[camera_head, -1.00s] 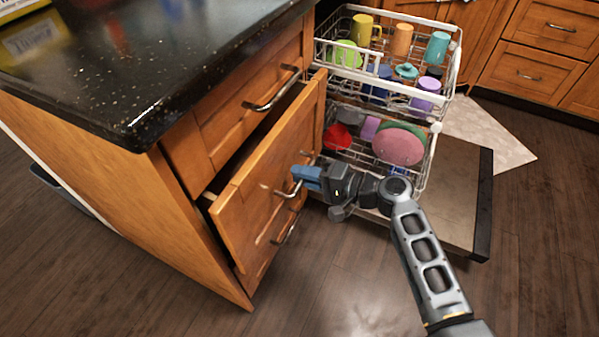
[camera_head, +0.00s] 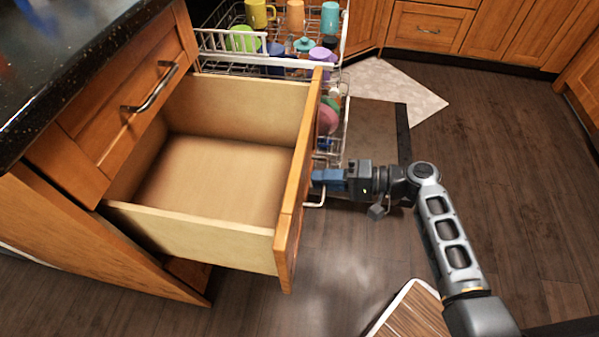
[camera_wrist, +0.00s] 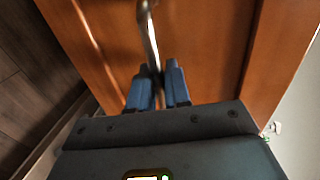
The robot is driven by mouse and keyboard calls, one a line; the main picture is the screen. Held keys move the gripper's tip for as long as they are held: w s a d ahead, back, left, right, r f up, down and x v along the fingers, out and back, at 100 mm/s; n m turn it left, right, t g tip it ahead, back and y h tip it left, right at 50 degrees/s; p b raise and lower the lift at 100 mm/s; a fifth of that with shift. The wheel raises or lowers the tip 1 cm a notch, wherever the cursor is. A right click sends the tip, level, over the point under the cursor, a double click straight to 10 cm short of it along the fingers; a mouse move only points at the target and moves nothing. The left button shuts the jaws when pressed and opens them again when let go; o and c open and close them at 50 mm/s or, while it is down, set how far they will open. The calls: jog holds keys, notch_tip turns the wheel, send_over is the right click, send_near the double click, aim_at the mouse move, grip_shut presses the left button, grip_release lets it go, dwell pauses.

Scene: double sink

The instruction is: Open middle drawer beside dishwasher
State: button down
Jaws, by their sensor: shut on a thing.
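The middle drawer (camera_head: 289,205) is pulled far out of the wooden cabinet, and its empty light-wood inside shows. It stands below a shut top drawer (camera_head: 135,100). My gripper (camera_head: 318,177) is at the outer face of the middle drawer. In the wrist view, the blue fingers of my gripper (camera_wrist: 158,88) are shut on the metal drawer handle (camera_wrist: 149,35), one finger on each side of it. In the head view the drawer front hides most of this handle.
The open dishwasher's upper rack (camera_head: 335,62) holds several cups behind the drawer. Its lowered door (camera_head: 368,135) lies beyond my gripper. A black countertop (camera_head: 60,60) is at the upper left. The dark wood floor (camera_head: 520,170) at the right is clear.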

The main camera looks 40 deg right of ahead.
jog(key=shift+v, duration=0.85)
jog(key=shift+f, duration=0.25)
jog(key=c, duration=1.3)
grip_release()
jog(key=shift+o, duration=0.2)
jog(key=p+v, duration=0.1)
jog(key=v, duration=0.6)
jog(key=shift+s+d, duration=0.25)
jog(key=shift+s, duration=0.05)
jog(key=shift+r, duration=0.1)
